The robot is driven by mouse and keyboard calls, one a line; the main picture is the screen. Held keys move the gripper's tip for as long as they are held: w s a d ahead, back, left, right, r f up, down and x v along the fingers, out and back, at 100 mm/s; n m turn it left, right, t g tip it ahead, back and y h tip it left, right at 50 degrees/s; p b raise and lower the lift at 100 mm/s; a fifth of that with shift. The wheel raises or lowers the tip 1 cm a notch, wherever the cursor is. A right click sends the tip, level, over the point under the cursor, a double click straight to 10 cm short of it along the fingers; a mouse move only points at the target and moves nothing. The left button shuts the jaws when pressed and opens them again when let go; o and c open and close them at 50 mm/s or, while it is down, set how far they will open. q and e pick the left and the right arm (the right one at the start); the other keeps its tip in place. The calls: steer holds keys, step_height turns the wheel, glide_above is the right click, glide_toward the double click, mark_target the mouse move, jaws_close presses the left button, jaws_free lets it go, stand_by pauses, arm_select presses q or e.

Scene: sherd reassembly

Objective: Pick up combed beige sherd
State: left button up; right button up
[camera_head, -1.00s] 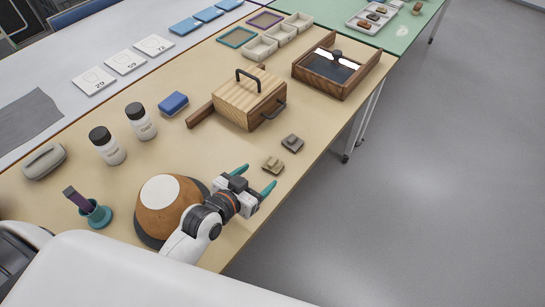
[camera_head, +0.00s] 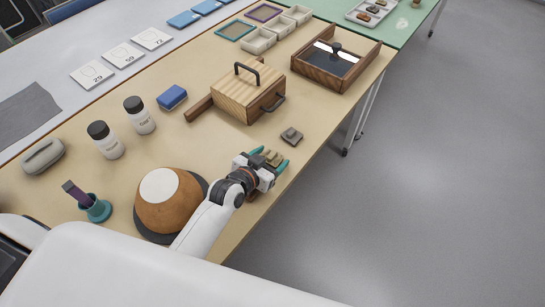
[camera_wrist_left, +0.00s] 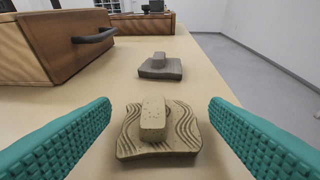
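The combed beige sherd (camera_wrist_left: 158,133) lies on the table, with wavy combed lines on its face and a raised block on top. It also shows in the head view (camera_head: 272,157). My left gripper (camera_head: 269,158) is open, its teal fingers on either side of the sherd and apart from it. In the left wrist view the fingers (camera_wrist_left: 160,136) frame the sherd with a gap on both sides. A grey sherd (camera_wrist_left: 160,67) with a similar block lies just beyond it and also shows in the head view (camera_head: 291,136). My right gripper is not in view.
A wooden box with a dark handle (camera_head: 248,90) stands beyond the sherds, and an open wooden tray (camera_head: 334,68) is at the back right. A brown dome (camera_head: 168,205) stands beside my left arm. The table's right edge runs close by.

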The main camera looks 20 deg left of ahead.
arm_select(q)
steer(key=c, duration=0.9)
steer(key=shift+c, duration=0.2)
steer(key=shift+r, duration=0.1)
